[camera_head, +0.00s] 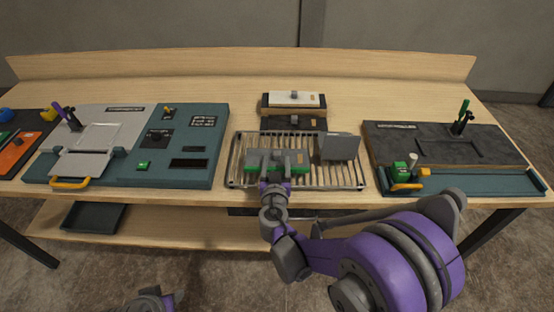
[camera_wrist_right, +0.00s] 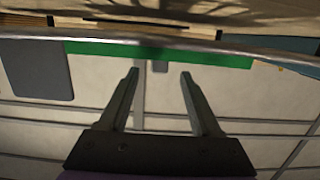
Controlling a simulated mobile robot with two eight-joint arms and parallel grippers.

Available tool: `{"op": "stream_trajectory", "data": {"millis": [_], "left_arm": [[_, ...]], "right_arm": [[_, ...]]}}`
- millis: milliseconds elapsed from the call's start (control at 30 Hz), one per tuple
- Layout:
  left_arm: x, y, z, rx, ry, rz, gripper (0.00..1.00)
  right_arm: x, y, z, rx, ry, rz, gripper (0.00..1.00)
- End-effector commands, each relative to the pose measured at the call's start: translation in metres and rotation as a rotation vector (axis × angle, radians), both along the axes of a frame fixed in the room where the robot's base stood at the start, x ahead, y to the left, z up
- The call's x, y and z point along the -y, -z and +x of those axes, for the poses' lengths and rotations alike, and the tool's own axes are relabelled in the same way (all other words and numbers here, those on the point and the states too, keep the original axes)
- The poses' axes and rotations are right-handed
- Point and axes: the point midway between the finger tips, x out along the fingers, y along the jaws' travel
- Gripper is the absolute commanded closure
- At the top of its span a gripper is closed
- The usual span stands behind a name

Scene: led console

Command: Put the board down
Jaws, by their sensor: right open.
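The green board (camera_head: 262,171) is at the rack (camera_head: 237,150), a tray of light slats with a metal frame at the middle of the bench. Whether it rests fully on the slats I cannot tell. My right gripper (camera_head: 279,160) is over the rack at the board. In the right wrist view the board shows as a green strip (camera_wrist_right: 215,58) just beyond the fingertips. My right gripper (camera_wrist_right: 157,75) is open there, with nothing seen between its fingers. My left gripper is not in view; only a bit of my left arm shows at the bottom.
A grey plate (camera_head: 340,147) stands at the rack's right part. A teal console (camera_head: 200,155) lies left, a dark fixture (camera_head: 470,145) with a green and yellow device (camera_head: 402,175) right. A block with a white top (camera_head: 293,99) sits behind the rack. Bare bench lies behind.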

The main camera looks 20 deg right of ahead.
Motion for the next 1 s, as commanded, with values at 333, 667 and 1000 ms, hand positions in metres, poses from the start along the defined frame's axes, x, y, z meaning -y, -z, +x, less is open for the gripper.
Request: {"op": "stream_trajectory", "data": {"millis": [333, 667, 1000], "left_arm": [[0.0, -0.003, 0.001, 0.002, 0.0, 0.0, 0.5], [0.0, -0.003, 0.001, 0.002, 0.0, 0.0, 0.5], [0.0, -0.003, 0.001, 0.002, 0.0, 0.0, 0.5]], "right_arm": [[0.01, 0.004, 0.029, 0.0, 0.001, 0.0, 0.35], [0.009, 0.004, 0.028, 0.0, 0.001, 0.0, 0.69], [0.009, 0.004, 0.028, 0.0, 0.001, 0.0, 1.0]]}}
